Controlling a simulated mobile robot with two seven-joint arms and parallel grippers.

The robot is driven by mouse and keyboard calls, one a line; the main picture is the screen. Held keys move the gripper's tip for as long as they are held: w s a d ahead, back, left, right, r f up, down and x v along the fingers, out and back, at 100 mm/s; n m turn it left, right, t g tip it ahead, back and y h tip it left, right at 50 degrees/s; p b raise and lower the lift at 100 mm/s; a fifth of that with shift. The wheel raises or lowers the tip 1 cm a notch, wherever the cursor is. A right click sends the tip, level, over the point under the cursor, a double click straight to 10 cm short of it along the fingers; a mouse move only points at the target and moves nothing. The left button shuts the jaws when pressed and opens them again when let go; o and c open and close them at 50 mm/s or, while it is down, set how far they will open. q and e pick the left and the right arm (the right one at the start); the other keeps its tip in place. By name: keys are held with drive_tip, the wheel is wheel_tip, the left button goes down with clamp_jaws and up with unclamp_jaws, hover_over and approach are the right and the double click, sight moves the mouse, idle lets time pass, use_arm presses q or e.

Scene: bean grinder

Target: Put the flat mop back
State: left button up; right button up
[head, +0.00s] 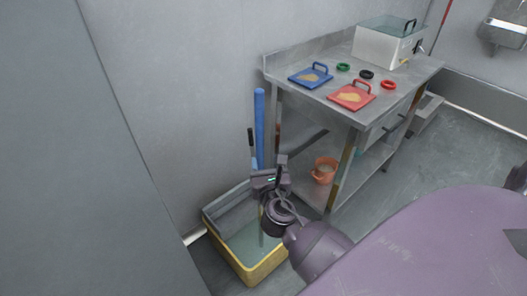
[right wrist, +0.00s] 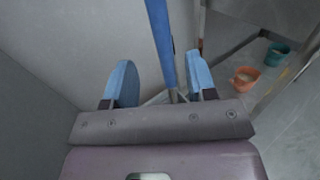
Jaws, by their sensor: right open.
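A long pole with a thick blue handle (head: 259,125), which looks like the flat mop, stands nearly upright by the wall. Its lower part runs behind my right gripper (head: 268,176) towards a yellow-rimmed bin (head: 250,275); the mop head is not clearly seen. In the right wrist view, my right gripper (right wrist: 162,82) is open, with its two blue fingers apart. The blue handle (right wrist: 159,40) appears between the fingers, closer to the right one; I cannot tell whether they touch. My left gripper is not in view.
A metal table (head: 330,82) with boards and rings stands to the right. An orange bucket (head: 324,171) sits on its lower shelf. A grey wall (head: 170,90) lies behind.

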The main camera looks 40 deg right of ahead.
drive_tip(key=s+a+f+m+g+y, duration=0.2)
drive_tip(key=s+a+f+m+y, duration=0.1)
drive_tip(key=s+f+m, duration=0.4)
drive_tip(key=s+a+f+m+g+y, duration=0.2)
drive_tip(key=s+f+m+y, duration=0.3)
drive_tip(key=s+m, duration=0.9)
drive_tip(key=shift+a+f+m+g, duration=0.5)
drive_tip(key=shift+f+m, duration=0.6)
drive_tip(key=shift+m, duration=3)
drive_tip(key=shift+a, duration=0.1)
drive_tip(key=shift+r+p, duration=0.7)
drive_tip(key=shift+p, duration=0.15)
